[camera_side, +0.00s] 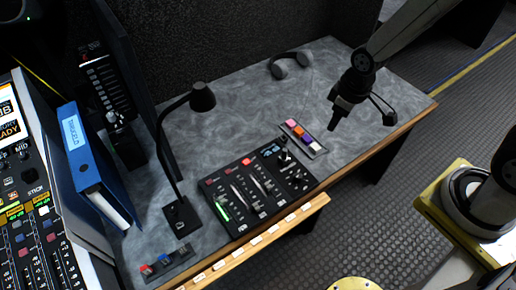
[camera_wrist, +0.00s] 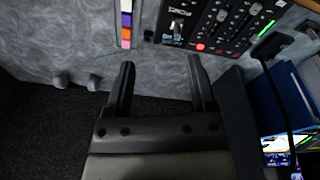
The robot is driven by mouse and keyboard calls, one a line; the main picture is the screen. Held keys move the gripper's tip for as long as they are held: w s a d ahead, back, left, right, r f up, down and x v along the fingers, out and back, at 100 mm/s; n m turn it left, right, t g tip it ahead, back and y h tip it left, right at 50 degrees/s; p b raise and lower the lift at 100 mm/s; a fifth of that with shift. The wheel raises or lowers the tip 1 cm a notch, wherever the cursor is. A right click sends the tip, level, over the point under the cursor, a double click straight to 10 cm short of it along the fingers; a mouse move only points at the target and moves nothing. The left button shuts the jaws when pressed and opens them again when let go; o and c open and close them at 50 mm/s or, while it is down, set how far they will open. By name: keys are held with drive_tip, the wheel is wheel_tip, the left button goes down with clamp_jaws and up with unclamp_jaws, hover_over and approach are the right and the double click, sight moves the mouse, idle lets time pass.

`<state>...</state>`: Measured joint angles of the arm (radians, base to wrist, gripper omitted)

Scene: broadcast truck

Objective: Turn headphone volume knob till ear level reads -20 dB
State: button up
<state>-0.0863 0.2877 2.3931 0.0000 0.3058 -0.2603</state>
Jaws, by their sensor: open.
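A black control panel (camera_side: 243,215) with knobs, sliders, a red light and a green level bar lies on the grey desk. Small dark knobs (camera_side: 297,180) sit at its right end in the side view; I cannot tell which one is the headphone volume knob. The level reading is too small to read. My gripper (camera_side: 336,118) hangs above the desk, to the right of and beyond the panel, apart from it. In the wrist view my gripper (camera_wrist: 160,65) is open and empty, and the panel (camera_wrist: 205,46) is partly cut off at the top edge.
A strip of coloured keys (camera_side: 302,137) lies between panel and gripper. Black headphones (camera_side: 290,64) lie at the back. A black desk lamp (camera_side: 202,97) arches left of the panel, beside a blue binder (camera_side: 98,170). The desk's right part is clear.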

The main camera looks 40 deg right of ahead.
drive_tip(key=w+a+f+n+g, duration=0.1)
drive_tip(key=w+a+f+n, duration=0.2)
drive_tip(key=f, duration=0.4)
drive_tip(key=n, duration=0.5)
hover_over(298, 175)
drive_tip(key=shift+g, duration=0.4)
wheel_tip(298, 175, down, 8)
drive_tip(key=shift+s+r, duration=0.1)
drive_tip(key=shift+f, duration=0.2)
drive_tip(key=shift+f, duration=3.75)
clamp_jaws()
